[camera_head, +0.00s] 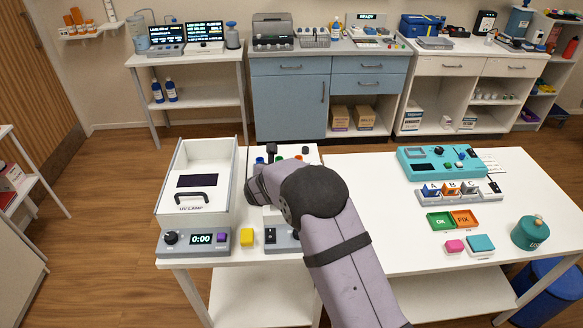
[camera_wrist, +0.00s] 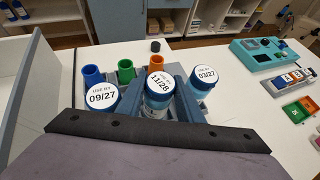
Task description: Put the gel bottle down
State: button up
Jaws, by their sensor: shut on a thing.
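In the wrist view, three bottles with blue-edged white lids stand close together: one marked 09/27 (camera_wrist: 101,96) at left, one marked 11/28 (camera_wrist: 159,86) in the middle, one marked 03/27 (camera_wrist: 204,77) at right. My gripper (camera_wrist: 157,102) is shut on the middle bottle, with a blue-grey finger on each side of it. The lower part of that bottle is hidden, so I cannot tell if it touches anything below. In the head view my own arm covers the gripper and most of the bottles.
Blue (camera_wrist: 92,75), green (camera_wrist: 126,70) and orange (camera_wrist: 156,63) open-topped pieces stand just behind the bottles. A UV lamp box (camera_head: 201,212) stands at left. A teal device (camera_head: 437,163), coloured trays and a teal container (camera_head: 530,233) are at right. The table's centre right is clear.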

jog(key=shift+f, duration=0.15)
jog(key=o, duration=0.8)
jog(key=shift+o, duration=0.2)
jog(key=shift+r, duration=0.35)
jog(key=shift+s+a, duration=0.15)
jog(key=shift+s, duration=0.1)
jog(key=b+v, duration=0.3)
jog(key=v, duration=0.8)
jog(key=shift+s, duration=0.2)
jog(key=shift+r, duration=0.1)
